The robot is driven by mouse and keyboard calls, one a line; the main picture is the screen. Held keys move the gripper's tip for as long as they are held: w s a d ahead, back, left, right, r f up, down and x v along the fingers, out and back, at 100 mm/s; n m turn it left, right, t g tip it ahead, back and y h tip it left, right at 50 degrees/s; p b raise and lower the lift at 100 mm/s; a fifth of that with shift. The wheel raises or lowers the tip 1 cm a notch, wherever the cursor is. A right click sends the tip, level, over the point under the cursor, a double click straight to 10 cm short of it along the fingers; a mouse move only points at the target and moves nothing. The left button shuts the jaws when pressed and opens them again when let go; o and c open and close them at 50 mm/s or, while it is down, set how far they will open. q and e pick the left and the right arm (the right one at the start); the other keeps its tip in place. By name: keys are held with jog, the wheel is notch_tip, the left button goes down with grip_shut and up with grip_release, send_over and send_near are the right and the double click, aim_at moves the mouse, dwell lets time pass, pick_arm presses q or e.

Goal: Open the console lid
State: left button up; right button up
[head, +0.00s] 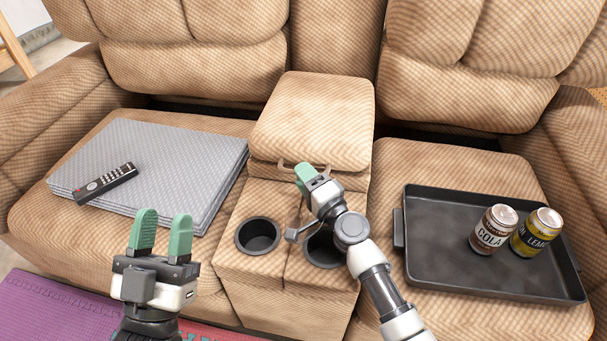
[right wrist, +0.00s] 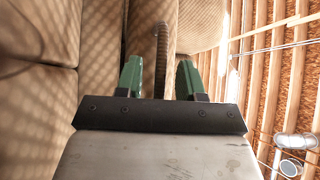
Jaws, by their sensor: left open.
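The console lid (head: 313,110) is a tan padded cushion between the two seats, lying down on the console, closed as far as I can see. A strap loop (head: 282,163) shows at its front edge, partly hidden by my right gripper (head: 306,176). In the right wrist view the ribbed brown strap (right wrist: 161,60) runs between the green fingers of my right gripper (right wrist: 159,80). The fingers stand apart, with visible gaps beside the strap. My left gripper (head: 161,235) is open and empty, upright in front of the left seat, away from the lid.
Two cup holders are in the console front; the left one (head: 258,235) is empty, the right one partly hidden by my arm. A black tray (head: 440,265) holding a cola can (head: 493,230) and a lemon can (head: 537,232) is on the right seat.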

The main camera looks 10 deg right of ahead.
jog(key=shift+w+a+r, duration=0.1)
jog(key=shift+w+a, duration=0.05)
jog(key=shift+w, duration=0.1)
grip_shut()
dwell(0.3)
